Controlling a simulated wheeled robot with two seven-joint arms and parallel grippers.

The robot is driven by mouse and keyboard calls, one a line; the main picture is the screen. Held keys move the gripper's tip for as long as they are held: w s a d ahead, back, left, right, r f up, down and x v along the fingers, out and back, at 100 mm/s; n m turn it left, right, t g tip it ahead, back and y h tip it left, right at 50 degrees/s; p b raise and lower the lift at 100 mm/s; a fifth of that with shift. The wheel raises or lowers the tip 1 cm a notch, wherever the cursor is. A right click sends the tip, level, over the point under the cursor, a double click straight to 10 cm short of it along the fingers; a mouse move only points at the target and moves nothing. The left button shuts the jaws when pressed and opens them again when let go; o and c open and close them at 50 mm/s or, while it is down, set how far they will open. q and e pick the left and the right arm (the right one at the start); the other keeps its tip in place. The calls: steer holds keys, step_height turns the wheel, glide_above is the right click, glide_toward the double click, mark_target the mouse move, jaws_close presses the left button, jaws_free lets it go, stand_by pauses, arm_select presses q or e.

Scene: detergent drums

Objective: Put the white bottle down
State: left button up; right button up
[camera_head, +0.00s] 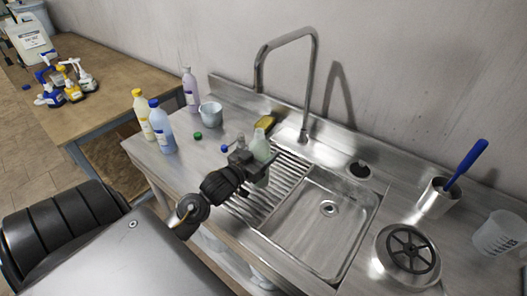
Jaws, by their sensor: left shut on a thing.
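The white bottle (261,147), pale and slightly greenish, stands roughly upright at the left end of the sink's ribbed drainboard. My left gripper (254,164) is shut on it from the front left and hides part of its body. I cannot tell whether the bottle's base touches the drainboard (274,190). My right gripper is not in view.
Yellow-capped (143,114), blue (161,127) and lilac (190,90) bottles and a grey-white cup (211,114) stand left on the steel counter. The tall faucet (314,75) and sink basin (318,225) are to the right.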

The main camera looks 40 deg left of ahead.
arm_select(q)
steer(key=shift+f, duration=0.5)
steer(key=o, duration=1.2)
steer(key=shift+r, duration=0.15)
steer(key=shift+r, duration=0.4)
steer(key=shift+s+a+b, duration=0.1)
steer(key=shift+s+b, duration=1.2)
steer(key=shift+s, duration=4.75)
